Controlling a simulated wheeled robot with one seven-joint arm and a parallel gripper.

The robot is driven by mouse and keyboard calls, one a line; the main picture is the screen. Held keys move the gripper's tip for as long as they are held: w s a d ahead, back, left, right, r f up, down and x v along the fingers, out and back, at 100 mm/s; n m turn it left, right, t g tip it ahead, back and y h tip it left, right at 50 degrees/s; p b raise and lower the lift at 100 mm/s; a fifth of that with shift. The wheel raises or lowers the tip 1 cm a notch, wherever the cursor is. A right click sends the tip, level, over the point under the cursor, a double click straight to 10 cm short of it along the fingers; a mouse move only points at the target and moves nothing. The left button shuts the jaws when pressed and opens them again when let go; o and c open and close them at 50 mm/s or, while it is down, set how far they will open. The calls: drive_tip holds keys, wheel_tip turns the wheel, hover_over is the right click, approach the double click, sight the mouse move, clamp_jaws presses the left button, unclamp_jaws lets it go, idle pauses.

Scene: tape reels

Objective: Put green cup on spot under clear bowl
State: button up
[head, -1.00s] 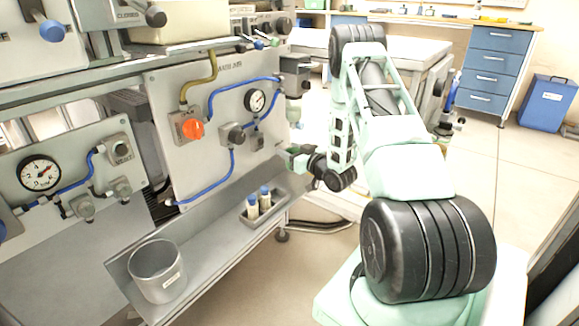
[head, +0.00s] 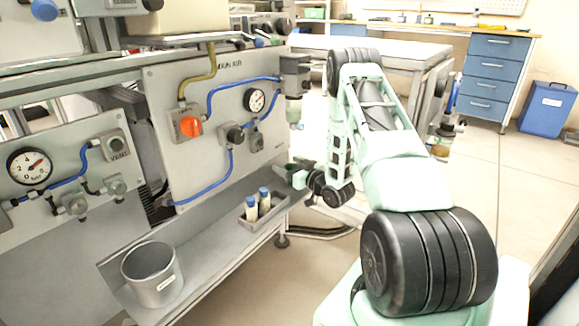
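The green cup (head: 291,169) is small and dark green in the head view, at the right end of the grey trough, partly hidden by my gripper. My gripper (head: 297,175) is at the cup and appears shut on it; the fingers are small and hard to make out. The clear bowl (head: 294,108) hangs below a grey fitting at the panel's right edge, above the cup. The spot below the bowl is hidden by my gripper and the cup. I cannot tell whether the cup touches the trough.
The grey trough (head: 205,252) runs below the panel. It holds a small tray (head: 252,222) with blue-capped bottles and a grey bucket (head: 152,276). An orange knob (head: 190,126) and blue hoses project from the panel. The trough between bucket and tray is clear.

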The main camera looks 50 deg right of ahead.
drive_tip(key=shift+r, duration=0.1)
drive_tip(key=shift+s, duration=0.35)
drive_tip(key=s+a+p, duration=0.1)
drive_tip(key=s+p, duration=0.3)
drive_tip(key=s, duration=0.7)
drive_tip(key=shift+s+a, duration=0.15)
drive_tip(key=shift+a, duration=0.05)
